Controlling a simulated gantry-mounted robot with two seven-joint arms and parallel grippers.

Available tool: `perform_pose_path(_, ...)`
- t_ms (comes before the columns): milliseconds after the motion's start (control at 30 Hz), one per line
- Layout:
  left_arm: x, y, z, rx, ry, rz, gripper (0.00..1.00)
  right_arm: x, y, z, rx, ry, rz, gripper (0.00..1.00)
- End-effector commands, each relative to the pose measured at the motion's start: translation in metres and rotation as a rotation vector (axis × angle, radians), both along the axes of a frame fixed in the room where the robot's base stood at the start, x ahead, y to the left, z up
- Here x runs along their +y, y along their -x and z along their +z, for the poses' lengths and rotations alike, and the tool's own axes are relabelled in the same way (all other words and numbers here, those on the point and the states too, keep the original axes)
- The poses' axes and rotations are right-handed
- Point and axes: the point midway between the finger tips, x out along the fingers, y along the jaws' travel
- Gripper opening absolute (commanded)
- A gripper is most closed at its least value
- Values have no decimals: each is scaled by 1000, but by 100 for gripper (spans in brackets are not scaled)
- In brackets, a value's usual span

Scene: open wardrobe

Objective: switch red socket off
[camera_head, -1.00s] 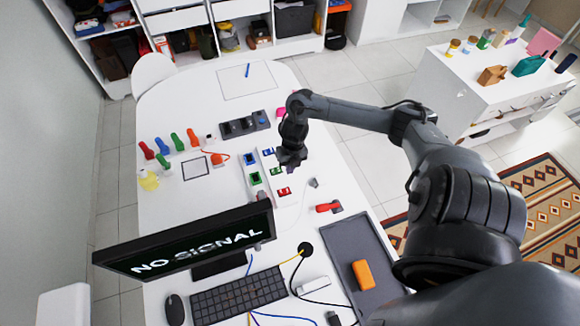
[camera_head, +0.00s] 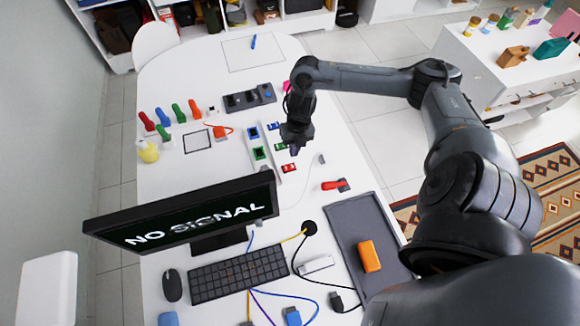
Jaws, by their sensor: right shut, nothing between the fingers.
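My right gripper (camera_head: 294,149) is shut and empty, pointing down over the right side of the white socket panel. A small red part (camera_head: 289,168) lies just below its fingertips in the picture; I cannot tell if they touch. Above the red part are a green part (camera_head: 281,147) and a blue part (camera_head: 273,126). To their left, a blue socket (camera_head: 254,133) and a green socket (camera_head: 259,153) sit in a column. The lower end of that column is close to the monitor's top edge, and a red socket there cannot be made out. My left gripper is not in view.
A monitor (camera_head: 185,222) stands in front of the panel, with a keyboard (camera_head: 240,278) below it. A red-handled tool (camera_head: 335,185) and a grey tray (camera_head: 352,222) with an orange box (camera_head: 369,256) lie right. A dark switch box (camera_head: 248,98) lies behind the panel.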

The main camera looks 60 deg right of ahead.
Motion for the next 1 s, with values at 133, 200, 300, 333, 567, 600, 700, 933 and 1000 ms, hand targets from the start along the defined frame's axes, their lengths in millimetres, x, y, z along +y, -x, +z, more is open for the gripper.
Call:
perform_pose_path(133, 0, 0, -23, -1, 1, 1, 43, -13, -11, -2, -31, 42, 17, 0)
perform_pose_path(200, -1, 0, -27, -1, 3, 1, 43, -17, -15, 1, -42, 52, 17, 0)
perform_pose_path(300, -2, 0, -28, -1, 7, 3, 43, -20, -20, 5, -57, 58, 15, 0)
perform_pose_path(333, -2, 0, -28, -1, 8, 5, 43, -19, -21, 6, -59, 57, 15, 0)
perform_pose_path(567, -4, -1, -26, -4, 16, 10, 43, -19, -22, 7, -61, 56, 15, 0)
perform_pose_path(600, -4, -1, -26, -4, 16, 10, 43, -19, -22, 7, -61, 56, 15, 0)
perform_pose_path(700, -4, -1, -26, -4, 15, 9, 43, -19, -22, 6, -61, 56, 15, 0)
perform_pose_path(933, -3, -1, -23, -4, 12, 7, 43, -17, -23, -11, -59, 53, 13, 0)
perform_pose_path(1000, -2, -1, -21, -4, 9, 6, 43, -16, -23, -21, -58, 53, 14, 0)
